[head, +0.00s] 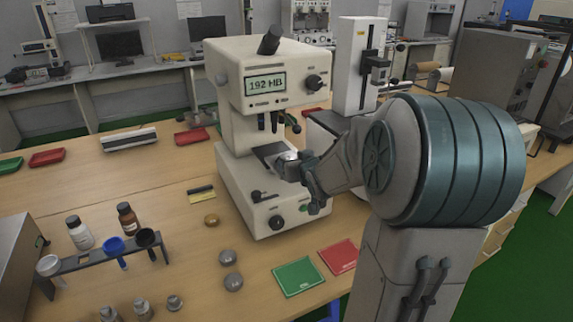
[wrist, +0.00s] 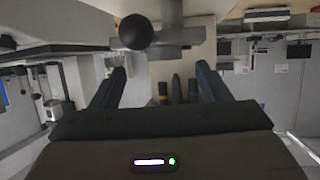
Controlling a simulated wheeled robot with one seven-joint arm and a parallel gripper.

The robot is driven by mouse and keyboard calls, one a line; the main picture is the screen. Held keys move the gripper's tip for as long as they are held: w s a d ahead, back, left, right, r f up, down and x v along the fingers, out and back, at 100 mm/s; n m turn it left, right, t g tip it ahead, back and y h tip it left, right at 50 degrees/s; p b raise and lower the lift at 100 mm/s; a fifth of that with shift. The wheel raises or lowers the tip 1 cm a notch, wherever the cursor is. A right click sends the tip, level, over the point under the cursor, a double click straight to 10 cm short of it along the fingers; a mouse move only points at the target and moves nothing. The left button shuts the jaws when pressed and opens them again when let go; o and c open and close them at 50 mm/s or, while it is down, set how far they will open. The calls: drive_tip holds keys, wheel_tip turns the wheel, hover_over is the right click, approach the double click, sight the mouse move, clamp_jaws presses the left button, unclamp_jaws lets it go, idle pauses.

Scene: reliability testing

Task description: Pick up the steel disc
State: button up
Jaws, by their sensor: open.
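A small, bright silvery round piece (head: 288,156), which looks like a steel disc, shows at the stage (head: 268,152) of the white hardness tester (head: 262,100). My gripper (head: 297,168) is at the stage, right beside this piece; the head view does not show clearly whether they touch. In the wrist view, my gripper's two dark fingers (wrist: 161,70) are spread apart, and no disc can be made out between them. Two grey round metal pieces (head: 228,257) (head: 233,282) lie on the table in front of the tester.
A brass-coloured disc (head: 211,220) lies left of the tester. A green card (head: 299,277) and a red card (head: 339,256) lie at its front. The wrist view shows a dark ball knob (wrist: 135,32) close ahead.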

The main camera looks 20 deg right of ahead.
sight(290, 158)
drive_tip(key=x, duration=0.1)
drive_tip(key=b+x, duration=0.1)
drive_tip(key=x, duration=0.1)
drive_tip(key=b+x, duration=0.1)
drive_tip(key=shift+w+a+r, duration=0.1)
drive_tip(key=shift+w+a, duration=0.15)
drive_tip(key=shift+a, duration=0.05)
drive_tip(key=shift+w+d, duration=0.1)
drive_tip(key=shift+w, duration=0.25)
drive_tip(key=c, duration=1.3)
drive_tip(key=shift+c, duration=0.2)
